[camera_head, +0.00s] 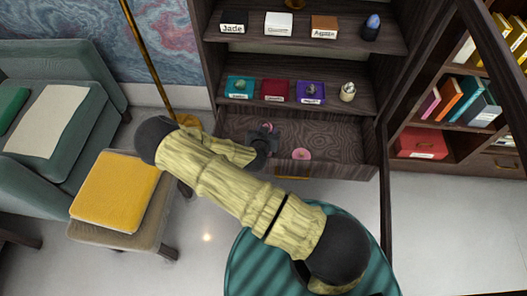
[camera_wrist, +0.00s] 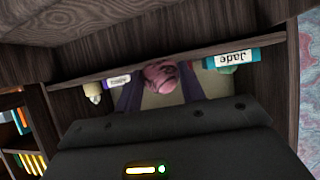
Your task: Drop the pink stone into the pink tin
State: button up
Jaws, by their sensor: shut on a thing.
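The pink stone (camera_wrist: 162,75) is between the two dark fingers of my gripper (camera_wrist: 160,92) in the wrist view. My gripper (camera_head: 266,133) is shut on it. In the head view the stone (camera_head: 267,126) shows as a small pink spot at the gripper's tip, above the dark wood lower surface of the cabinet. The pink tin (camera_head: 301,154) looks like a small round pink dish on that surface, to the right of my gripper and apart from it. I cannot make out the tin in the wrist view.
The shelf above holds a teal box (camera_head: 239,88), a red box (camera_head: 276,91), a purple box (camera_head: 310,93) and a small cream bottle (camera_head: 348,91). The cabinet's side wall (camera_head: 381,120) bounds the right. Bare wood (camera_head: 342,148) lies right of the tin.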

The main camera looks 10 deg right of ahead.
notch_tip(320, 180, down, 6)
jog(key=b, duration=0.4)
jog(key=shift+r+b, duration=0.1)
jog(key=shift+b, duration=0.2)
jog(key=o, duration=1.1)
jog(key=p+v, duration=0.3)
jog(key=v, duration=1.4)
jog(key=shift+s+a, duration=0.1)
jog(key=shift+s, duration=0.15)
